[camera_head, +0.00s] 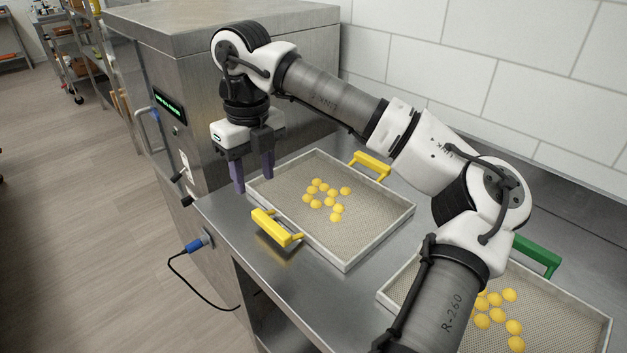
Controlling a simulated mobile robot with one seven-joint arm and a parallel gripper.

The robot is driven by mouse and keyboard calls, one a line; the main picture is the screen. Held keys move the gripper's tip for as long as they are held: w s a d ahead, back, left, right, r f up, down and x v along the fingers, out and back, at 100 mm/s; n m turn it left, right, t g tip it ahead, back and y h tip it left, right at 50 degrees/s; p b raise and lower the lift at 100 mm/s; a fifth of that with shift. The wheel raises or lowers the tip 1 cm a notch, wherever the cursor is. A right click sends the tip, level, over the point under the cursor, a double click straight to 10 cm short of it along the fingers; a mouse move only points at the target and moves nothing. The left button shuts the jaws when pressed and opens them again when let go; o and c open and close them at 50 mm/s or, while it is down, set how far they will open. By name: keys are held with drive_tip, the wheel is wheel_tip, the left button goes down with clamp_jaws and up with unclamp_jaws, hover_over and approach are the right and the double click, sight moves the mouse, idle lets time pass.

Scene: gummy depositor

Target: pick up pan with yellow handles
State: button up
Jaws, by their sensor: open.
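The pan with yellow handles (368,240) lies flat on the steel counter, with several yellow gummies on its mesh base. Its near yellow handle (274,228) is on the front-left side and its far yellow handle (371,165) is on the back side. My gripper (254,186) points down with its two dark fingers apart and nothing between them. It is above the left end of the pan, apart from both handles. The exact height of the fingertips over the counter is hard to tell.
A second pan (578,306) with a green handle (537,256) and yellow gummies sits to the right, partly hidden by my arm. A steel machine (255,60) stands behind my gripper. A tiled wall bounds the back. The counter (236,217) ends at the front left.

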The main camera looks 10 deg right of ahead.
sight(271, 222)
drive_tip(key=f, duration=0.2)
drive_tip(key=d+f+p, duration=0.1)
drive_tip(key=f, duration=0.5)
drive_tip(key=shift+w+d+f+p, duration=0.1)
drive_tip(key=shift+w+d+p, duration=0.05)
drive_tip(key=shift+w+p, duration=0.2)
drive_tip(key=shift+s+d+f+p, duration=0.1)
drive_tip(key=shift+f+p, duration=0.5)
drive_tip(key=shift+f, duration=0.75)
drive_tip(key=shift+s+d+f+p, duration=0.1)
drive_tip(key=shift+f+p, duration=0.45)
drive_tip(key=shift+f, duration=0.75)
clamp_jaws()
